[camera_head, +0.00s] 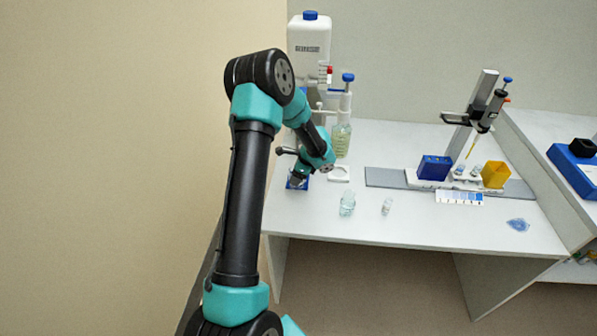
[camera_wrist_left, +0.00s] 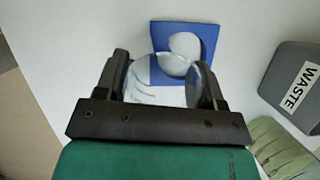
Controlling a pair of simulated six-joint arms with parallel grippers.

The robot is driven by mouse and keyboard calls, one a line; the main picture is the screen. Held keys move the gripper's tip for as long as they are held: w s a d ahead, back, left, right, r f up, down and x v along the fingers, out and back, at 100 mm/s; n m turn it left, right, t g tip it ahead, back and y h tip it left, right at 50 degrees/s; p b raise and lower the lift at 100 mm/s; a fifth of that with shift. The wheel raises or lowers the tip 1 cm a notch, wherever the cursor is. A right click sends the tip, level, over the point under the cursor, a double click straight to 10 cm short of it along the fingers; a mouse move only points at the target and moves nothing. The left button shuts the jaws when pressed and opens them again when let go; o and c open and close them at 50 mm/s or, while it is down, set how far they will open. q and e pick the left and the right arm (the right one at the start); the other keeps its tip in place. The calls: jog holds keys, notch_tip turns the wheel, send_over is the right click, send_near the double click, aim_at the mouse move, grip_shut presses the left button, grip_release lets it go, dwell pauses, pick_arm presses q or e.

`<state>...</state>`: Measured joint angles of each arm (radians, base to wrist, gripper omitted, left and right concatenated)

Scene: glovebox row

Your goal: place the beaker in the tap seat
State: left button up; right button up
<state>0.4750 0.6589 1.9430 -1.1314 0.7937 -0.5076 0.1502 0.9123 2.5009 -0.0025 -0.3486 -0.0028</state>
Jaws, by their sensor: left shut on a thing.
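The beaker (camera_wrist_left: 160,92) is clear glass and sits between the two fingers of my left gripper (camera_wrist_left: 165,85), which is shut on it. In the head view my left gripper (camera_head: 299,178) is at the table's left side, below the white carboy, and the beaker there is mostly hidden. A blue square seat with a pale round centre (camera_wrist_left: 208,32) lies just beyond the beaker in the wrist view, partly covered by it. In the head view its blue edge (camera_head: 293,186) shows under the gripper. I cannot tell whether the beaker touches it. My right gripper is not in view.
A white carboy (camera_head: 309,38) and a blue-capped dispenser bottle (camera_head: 342,135) stand behind. A white ring seat (camera_head: 339,173), a glass jar (camera_head: 347,204) and a small vial (camera_head: 386,207) are to the right. A grey WASTE box (camera_wrist_left: 297,85) is at the wrist view's right.

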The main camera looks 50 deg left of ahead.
pick_arm(q)
jog(key=shift+w+a, duration=0.9)
jog(key=shift+w, duration=0.2)
jog(key=shift+w+a+f, duration=0.2)
jog(key=shift+f, duration=0.55)
jog(key=shift+f, duration=0.1)
jog(key=o, duration=0.9)
